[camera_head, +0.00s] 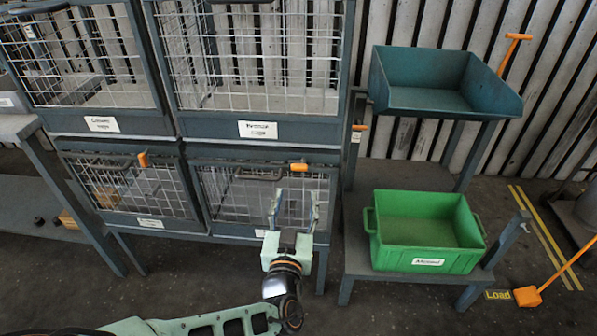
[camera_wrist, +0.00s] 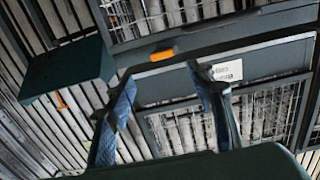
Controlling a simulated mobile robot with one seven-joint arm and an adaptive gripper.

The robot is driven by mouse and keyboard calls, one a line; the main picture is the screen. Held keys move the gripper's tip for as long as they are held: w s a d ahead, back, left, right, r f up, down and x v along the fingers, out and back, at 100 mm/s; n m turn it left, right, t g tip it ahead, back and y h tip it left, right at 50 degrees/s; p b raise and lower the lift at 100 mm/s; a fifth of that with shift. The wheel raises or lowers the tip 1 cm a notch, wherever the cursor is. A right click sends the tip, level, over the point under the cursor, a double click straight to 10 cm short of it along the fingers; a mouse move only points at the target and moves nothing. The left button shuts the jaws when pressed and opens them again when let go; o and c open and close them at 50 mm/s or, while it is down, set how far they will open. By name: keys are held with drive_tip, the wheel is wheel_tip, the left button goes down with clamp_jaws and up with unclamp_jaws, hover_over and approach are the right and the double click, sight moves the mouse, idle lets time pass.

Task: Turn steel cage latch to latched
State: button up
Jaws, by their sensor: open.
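Two lower wire cages carry orange latch handles on their top rails. The lower right cage (camera_head: 222,228) has its latch (camera_head: 299,167) with the handle lying roughly level, and its door looks closed. The lower left cage's latch (camera_head: 143,159) stands more upright. I cannot read which label says steel. My gripper (camera_head: 296,196) is open and empty, in front of the lower right cage and below its latch in the head view. In the wrist view, which looks turned over, the latch (camera_wrist: 163,54) shows beyond and between the open fingertips (camera_wrist: 160,76), apart from them.
Upper wire cages with white labels (camera_head: 258,130) stand above. To the right are a dark green bin (camera_head: 425,104) on a stand and a bright green crate (camera_head: 428,258) on a low table. A grey bench (camera_head: 18,127) stands left. An orange tool (camera_head: 527,296) lies at lower right.

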sight(299, 168)
drive_tip(key=w+b, duration=1)
drive_tip(key=b, duration=0.2)
drive_tip(key=shift+w+r, duration=0.1)
drive_tip(key=shift+w, duration=0.3)
idle(0.3)
drive_tip(key=c, duration=1.2)
drive_tip(key=shift+o, duration=0.2)
